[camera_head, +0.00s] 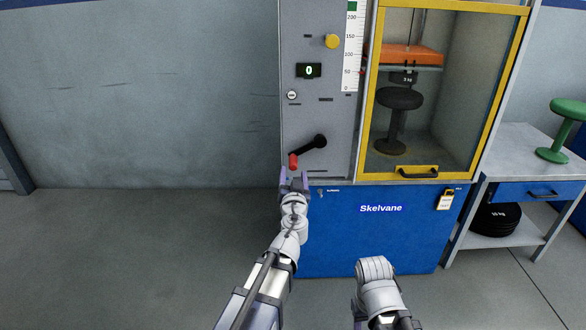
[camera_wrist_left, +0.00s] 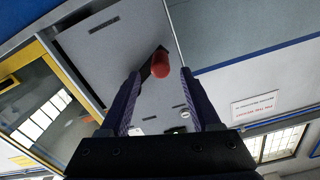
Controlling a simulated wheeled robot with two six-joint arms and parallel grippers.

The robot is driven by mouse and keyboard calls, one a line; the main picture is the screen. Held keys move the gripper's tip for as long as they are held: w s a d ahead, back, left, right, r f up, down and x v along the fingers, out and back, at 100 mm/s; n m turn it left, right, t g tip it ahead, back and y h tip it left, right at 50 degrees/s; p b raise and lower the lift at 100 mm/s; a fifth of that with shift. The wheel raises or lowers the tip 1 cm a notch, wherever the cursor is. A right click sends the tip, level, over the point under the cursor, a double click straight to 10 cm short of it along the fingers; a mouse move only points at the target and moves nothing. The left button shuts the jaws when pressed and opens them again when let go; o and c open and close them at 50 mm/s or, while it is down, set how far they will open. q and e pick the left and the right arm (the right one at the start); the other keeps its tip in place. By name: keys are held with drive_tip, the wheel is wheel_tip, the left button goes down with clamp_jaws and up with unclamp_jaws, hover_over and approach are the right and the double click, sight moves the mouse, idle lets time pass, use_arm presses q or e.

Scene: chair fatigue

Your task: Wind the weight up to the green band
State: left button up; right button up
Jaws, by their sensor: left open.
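The crank (camera_head: 307,151) on the grey panel has a black arm and a red grip (camera_head: 293,161) at its lower left end. My left gripper (camera_head: 294,178) is open just below the red grip. In the left wrist view the red grip (camera_wrist_left: 160,66) shows ahead, between the fingertips and a little beyond them, not clasped. A white scale (camera_head: 352,50) has a green band (camera_head: 352,6) at its top, near 200. Behind the yellow-framed window an orange block (camera_head: 410,54) hangs above a black stool (camera_head: 399,100), with a small dark weight marked in kg (camera_head: 404,78) below it.
The display (camera_head: 309,70) reads 0. A yellow knob (camera_head: 332,41) is higher on the panel. A side table (camera_head: 520,150) with a green stool (camera_head: 563,130) stands right. Floor at left is clear.

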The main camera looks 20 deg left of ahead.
sight(293, 161)
use_arm(q)
drive_tip(key=shift+w, duration=0.1)
drive_tip(key=x, duration=0.7)
drive_tip(key=shift+w+a, duration=0.2)
drive_tip(key=shift+w, duration=0.15)
clamp_jaws()
idle(1.1)
